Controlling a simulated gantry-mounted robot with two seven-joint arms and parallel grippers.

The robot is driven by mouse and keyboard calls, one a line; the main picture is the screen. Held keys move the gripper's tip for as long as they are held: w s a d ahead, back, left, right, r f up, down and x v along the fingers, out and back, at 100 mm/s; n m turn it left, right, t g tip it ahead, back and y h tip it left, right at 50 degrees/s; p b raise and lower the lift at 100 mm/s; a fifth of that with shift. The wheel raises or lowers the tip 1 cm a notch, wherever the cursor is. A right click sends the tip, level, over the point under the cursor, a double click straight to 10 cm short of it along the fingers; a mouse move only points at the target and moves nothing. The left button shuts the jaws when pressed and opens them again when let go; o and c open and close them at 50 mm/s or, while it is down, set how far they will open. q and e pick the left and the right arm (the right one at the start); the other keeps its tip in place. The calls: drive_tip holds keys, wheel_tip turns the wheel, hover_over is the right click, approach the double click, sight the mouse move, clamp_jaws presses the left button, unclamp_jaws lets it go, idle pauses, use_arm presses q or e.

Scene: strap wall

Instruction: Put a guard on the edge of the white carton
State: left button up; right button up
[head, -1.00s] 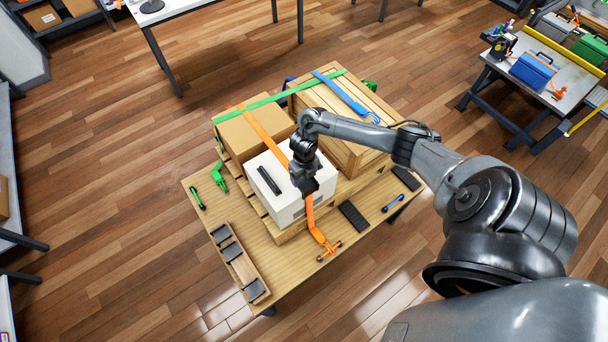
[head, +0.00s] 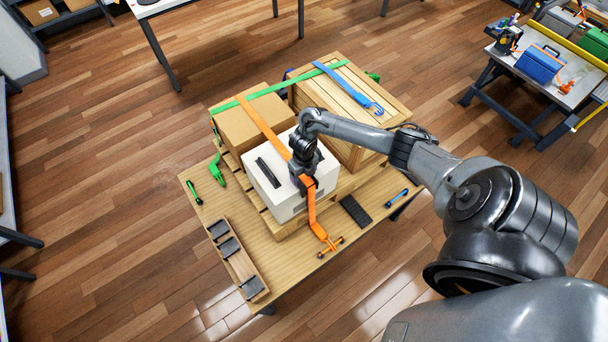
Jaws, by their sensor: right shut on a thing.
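The white carton (head: 262,187) stands on a pallet with a dark bar-like piece (head: 269,172) on its top. An orange strap (head: 262,121) runs over the brown box and the carton, then down the carton's near side to an orange hook end (head: 329,245). My right gripper (head: 307,184) is at the carton's near top edge, where the strap crosses. It is shut on what looks like a dark guard, mostly hidden by the fingers. A wooden rack (head: 242,264) holds dark guards (head: 228,249), with a gap between two of them. My left gripper is not in view.
A brown box (head: 248,122) and a wooden crate (head: 345,125) with a blue strap (head: 356,88) stand behind the carton. A black pad (head: 355,210), a blue tool (head: 397,198) and a green tool (head: 193,191) lie on the table. My right arm crosses above the right side.

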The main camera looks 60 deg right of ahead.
idle(0.4)
drive_tip(key=o, duration=1.1)
